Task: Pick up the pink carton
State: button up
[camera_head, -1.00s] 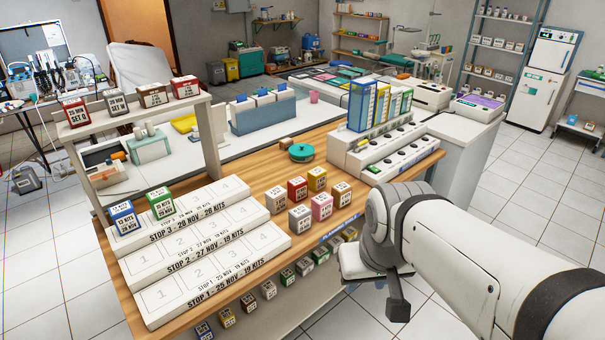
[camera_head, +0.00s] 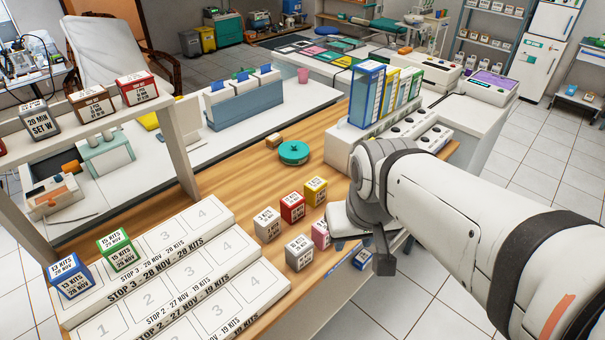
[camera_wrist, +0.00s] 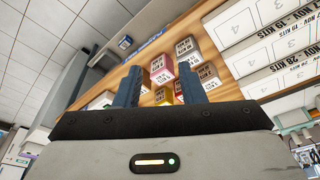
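The pink carton (camera_head: 320,234) stands on the wooden counter in the head view, in a cluster of small cartons, partly hidden behind my wrist. In the wrist view the pink carton (camera_wrist: 161,68) shows between and beyond my two blue fingers. My gripper (camera_wrist: 160,84) is open, with nothing held between the fingers. It is apart from the pink carton. In the head view my arm hides most of the gripper. A grey carton (camera_head: 299,252) and a red carton (camera_head: 292,207) stand beside the pink one.
A beige carton (camera_head: 267,224) and a yellow carton (camera_head: 315,191) complete the visible cluster. Stepped white trays (camera_head: 215,290) lie to the left. A round teal object (camera_head: 293,152) sits behind. A white unit with binders (camera_head: 367,95) stands close behind my arm.

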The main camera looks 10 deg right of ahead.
aim_at(325, 232)
jog(key=shift+o, duration=0.2)
jog(key=shift+d, duration=0.1)
